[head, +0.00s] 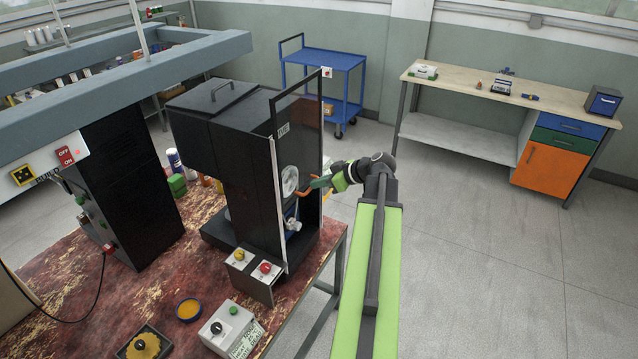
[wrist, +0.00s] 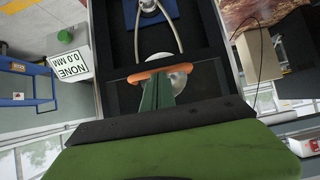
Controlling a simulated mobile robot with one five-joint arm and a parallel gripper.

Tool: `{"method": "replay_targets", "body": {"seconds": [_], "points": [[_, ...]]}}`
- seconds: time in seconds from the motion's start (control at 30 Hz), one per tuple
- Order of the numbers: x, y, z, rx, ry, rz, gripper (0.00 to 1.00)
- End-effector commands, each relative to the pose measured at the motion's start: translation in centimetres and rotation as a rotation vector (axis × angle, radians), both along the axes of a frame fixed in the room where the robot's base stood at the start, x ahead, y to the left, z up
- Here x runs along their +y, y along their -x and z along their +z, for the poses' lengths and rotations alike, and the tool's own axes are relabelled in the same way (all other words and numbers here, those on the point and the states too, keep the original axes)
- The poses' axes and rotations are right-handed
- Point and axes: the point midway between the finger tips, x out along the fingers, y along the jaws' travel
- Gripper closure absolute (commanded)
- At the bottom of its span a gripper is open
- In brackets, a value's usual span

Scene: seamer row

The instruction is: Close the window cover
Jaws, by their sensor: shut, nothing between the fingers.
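The black seamer machine (head: 240,185) stands on the worn red bench in the head view. A clear, dark-topped window cover (head: 298,135) with thin pale edges stands upright at its right-hand face. I cannot tell how far it stands open. An orange handle (head: 303,193) is at its lower part and also shows as a bar in the wrist view (wrist: 150,75). My gripper (head: 316,184) is shut and empty. Its green fingers (wrist: 158,88) are at the orange handle, overlapping it in the wrist view. I cannot tell whether they touch it. A round metal part shows behind the handle.
A control box with yellow and red buttons (head: 256,270) sits below the cover at the bench edge. Another switch box (head: 231,328) stands nearer. A blue cart (head: 330,62) and a wooden workbench (head: 470,84) stand behind. The floor at right is clear.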

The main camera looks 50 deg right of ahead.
Motion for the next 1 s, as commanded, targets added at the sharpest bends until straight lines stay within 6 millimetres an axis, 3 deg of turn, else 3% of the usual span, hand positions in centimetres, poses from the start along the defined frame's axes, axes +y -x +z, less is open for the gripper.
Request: {"method": "replay_targets", "body": {"seconds": [0.03,0.6,0.8,1.0], "points": [[0.0,0.0,-2.9,0.001,0.0,0.0,1.0],[0.0,0.1,-22.8,0.001,0.001,-0.001,1.0],[0.0,0.1,-27.7,0.001,0.001,-0.001,1.0],[0.0,0.1,-29.7,0.001,0.001,-0.001,1.0]]}}
